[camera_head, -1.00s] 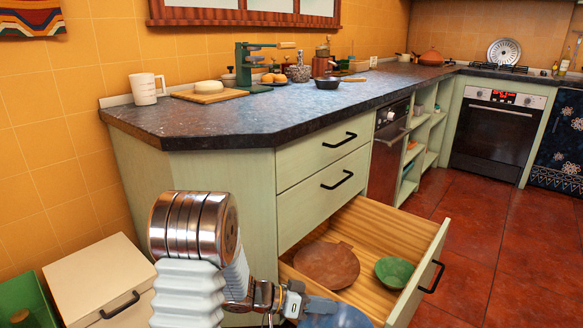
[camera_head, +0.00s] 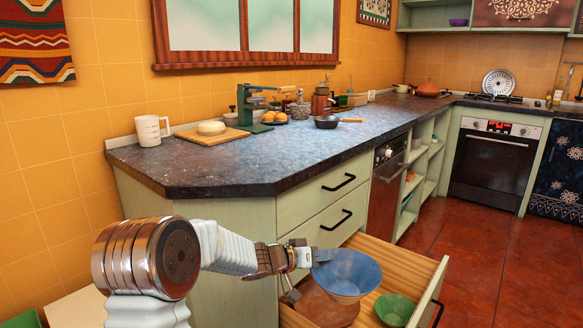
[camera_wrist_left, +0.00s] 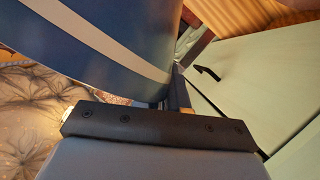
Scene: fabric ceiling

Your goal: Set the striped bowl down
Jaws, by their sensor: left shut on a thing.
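The striped bowl (camera_head: 347,274) is blue with a paler band and is held in the air above the open drawer (camera_head: 408,262). My left gripper (camera_head: 313,258) is shut on its left rim. In the left wrist view the bowl (camera_wrist_left: 95,45) fills the upper left, blue with a light stripe, close against the gripper (camera_wrist_left: 172,95). The bowl looks roughly upright, slightly tilted. My right gripper does not show.
A green bowl (camera_head: 395,309) lies in the drawer's right part. The dark countertop (camera_head: 240,165) above has a clear front area. A white mug (camera_head: 149,130), a board with cheese (camera_head: 211,133), a green press (camera_head: 250,108) and a pan (camera_head: 328,122) stand along its back.

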